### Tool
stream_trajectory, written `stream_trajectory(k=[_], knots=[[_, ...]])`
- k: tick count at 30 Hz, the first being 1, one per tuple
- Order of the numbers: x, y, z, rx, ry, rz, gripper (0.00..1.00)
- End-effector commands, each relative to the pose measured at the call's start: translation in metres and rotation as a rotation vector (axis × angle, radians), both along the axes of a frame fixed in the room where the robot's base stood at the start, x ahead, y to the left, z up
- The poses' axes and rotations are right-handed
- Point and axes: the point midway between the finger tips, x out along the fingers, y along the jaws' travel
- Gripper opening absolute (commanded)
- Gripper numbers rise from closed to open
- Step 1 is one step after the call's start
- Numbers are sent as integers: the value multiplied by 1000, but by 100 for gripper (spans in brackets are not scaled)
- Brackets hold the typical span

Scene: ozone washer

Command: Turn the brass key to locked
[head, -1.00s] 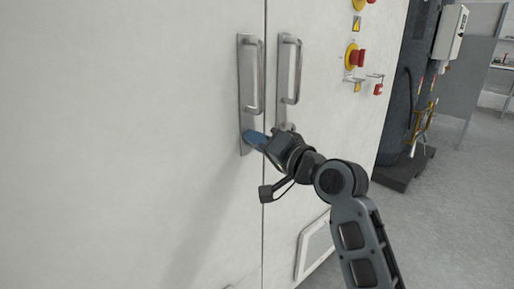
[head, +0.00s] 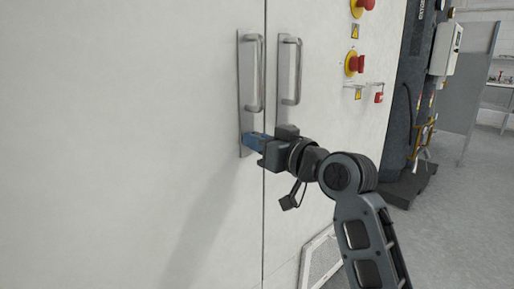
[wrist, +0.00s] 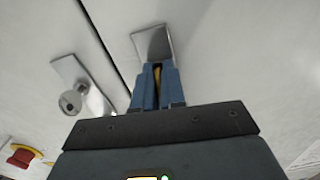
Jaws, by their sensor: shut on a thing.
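The brass key (wrist: 157,72) shows as a narrow yellow strip between my gripper's two blue fingers in the wrist view. My gripper (wrist: 157,85) is shut on it, with the fingertips close against a metal lock plate (wrist: 151,41) on the cabinet door. In the head view, my gripper (head: 250,139) is at the lower end of the left door's handle plate (head: 246,85). The key is hidden by the fingers there. I cannot read any lock marking or tell the key's exact angle.
A second handle plate (head: 283,75) is on the right door, across a narrow seam; its round metal fitting (wrist: 71,102) shows in the wrist view. Red emergency buttons (head: 356,64) and a small red lock (head: 379,97) are farther right. Grey floor is clear at lower right.

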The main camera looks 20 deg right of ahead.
Motion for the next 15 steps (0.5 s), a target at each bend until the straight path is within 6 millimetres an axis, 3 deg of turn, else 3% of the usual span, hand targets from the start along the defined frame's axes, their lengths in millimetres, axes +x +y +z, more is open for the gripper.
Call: stream_trajectory(k=[15], knots=[[0, 0, -1, -100, -30, -1, 0]])
